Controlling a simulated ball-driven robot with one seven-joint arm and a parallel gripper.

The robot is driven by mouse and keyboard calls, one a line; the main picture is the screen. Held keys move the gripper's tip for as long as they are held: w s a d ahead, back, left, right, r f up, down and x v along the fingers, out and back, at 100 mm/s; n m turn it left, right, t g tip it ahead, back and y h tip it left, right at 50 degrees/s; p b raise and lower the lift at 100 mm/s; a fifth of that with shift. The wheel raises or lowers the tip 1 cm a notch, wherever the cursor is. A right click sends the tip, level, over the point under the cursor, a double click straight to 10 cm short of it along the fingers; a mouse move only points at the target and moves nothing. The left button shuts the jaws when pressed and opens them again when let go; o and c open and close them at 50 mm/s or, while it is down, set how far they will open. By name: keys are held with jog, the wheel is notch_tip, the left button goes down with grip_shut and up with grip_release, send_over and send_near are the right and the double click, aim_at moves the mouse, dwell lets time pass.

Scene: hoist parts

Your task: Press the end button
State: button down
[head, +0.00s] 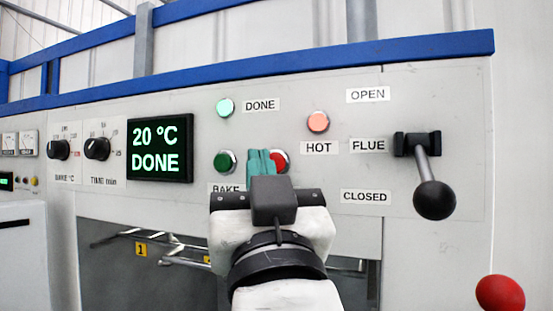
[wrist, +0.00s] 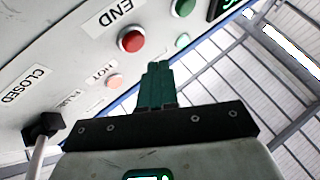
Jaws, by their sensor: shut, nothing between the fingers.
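The end button is a red round button with a metal ring, in the wrist view (wrist: 131,39) beside a label reading END (wrist: 114,17). In the head view the button (head: 281,160) shows just right of my gripper's fingers, which partly cover it; its label is hidden there. My gripper (head: 261,156) has green fingers, shut and empty, in front of the panel between the green and red buttons. In the wrist view the fingertips (wrist: 158,66) appear to the right of and below the red button. I cannot tell whether they touch the panel.
A green BAKE button (head: 225,161) is left of the fingers. A display (head: 160,148) reads 20 °C DONE. The DONE lamp (head: 225,107) glows green and the HOT lamp (head: 318,121) looks pale red. A flue lever (head: 432,185) with a black knob sticks out at right.

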jog(key=shift+w+d, duration=0.25)
jog(key=shift+w, duration=0.4)
jog(key=shift+w, duration=0.1)
dwell(1.6)
jog(key=shift+w+d, duration=0.15)
jog(key=shift+w, duration=0.1)
jog(key=shift+w+d, duration=0.15)
jog(key=shift+w, duration=0.3)
dwell(0.8)
jog(key=shift+s, duration=0.1)
jog(key=shift+s+a, duration=0.25)
jog(key=shift+s, duration=0.45)
jog(key=shift+s+a+b, duration=0.2)
jog(key=shift+s+a, duration=0.1)
jog(key=shift+s, duration=0.5)
jog(key=shift+s+a+b, duration=0.2)
jog(key=shift+s+a, duration=0.1)
jog(key=shift+s, duration=0.5)
jog(key=shift+s+a+b, duration=0.2)
jog(key=shift+s+a, duration=0.1)
jog(key=shift+s, duration=0.5)
jog(key=c, duration=1.8)
grip_release()
